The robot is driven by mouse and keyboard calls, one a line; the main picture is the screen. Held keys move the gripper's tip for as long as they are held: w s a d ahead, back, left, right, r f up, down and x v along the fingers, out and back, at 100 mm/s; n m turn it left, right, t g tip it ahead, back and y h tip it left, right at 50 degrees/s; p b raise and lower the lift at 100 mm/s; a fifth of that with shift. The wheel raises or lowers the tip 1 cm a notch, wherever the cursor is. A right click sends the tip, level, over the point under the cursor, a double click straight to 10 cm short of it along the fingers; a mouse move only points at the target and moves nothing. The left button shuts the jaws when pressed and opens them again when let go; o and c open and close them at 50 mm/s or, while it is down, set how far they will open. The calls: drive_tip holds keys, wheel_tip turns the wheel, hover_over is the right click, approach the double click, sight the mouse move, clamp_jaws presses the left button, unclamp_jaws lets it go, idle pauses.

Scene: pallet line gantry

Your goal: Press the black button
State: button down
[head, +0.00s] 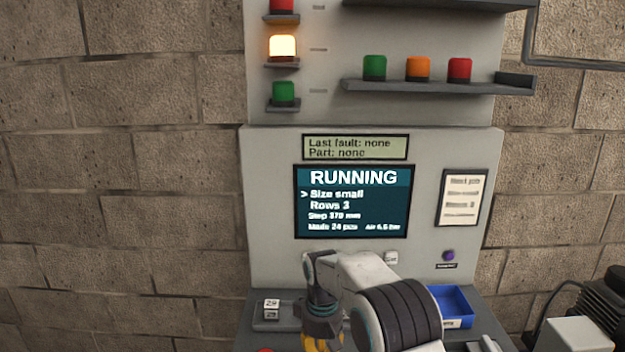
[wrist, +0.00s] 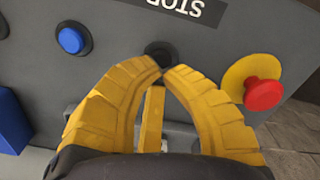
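The black button (wrist: 160,50) shows in the wrist view on the dark grey panel, just beyond my fingertips and partly covered by them. My gripper (wrist: 164,69) has its two yellow fingers drawn together at the tips, over the near edge of the button. I cannot tell whether the tips touch it. In the head view my gripper (head: 322,342) is at the bottom edge, mostly cut off, and my arm hides the black button there.
A blue button (wrist: 70,40) is left of the black one. A red mushroom button (wrist: 263,94) on a yellow base is close to the right finger. A label reads STOP (wrist: 188,7), upside down. The screen (head: 352,203) reads RUNNING. A blue bin (head: 452,302) stands right.

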drive_tip(key=shift+f+b, duration=0.95)
drive_tip(key=shift+f, duration=0.6)
drive_tip(key=shift+r+p, duration=2.05)
drive_tip(key=shift+r, duration=0.55)
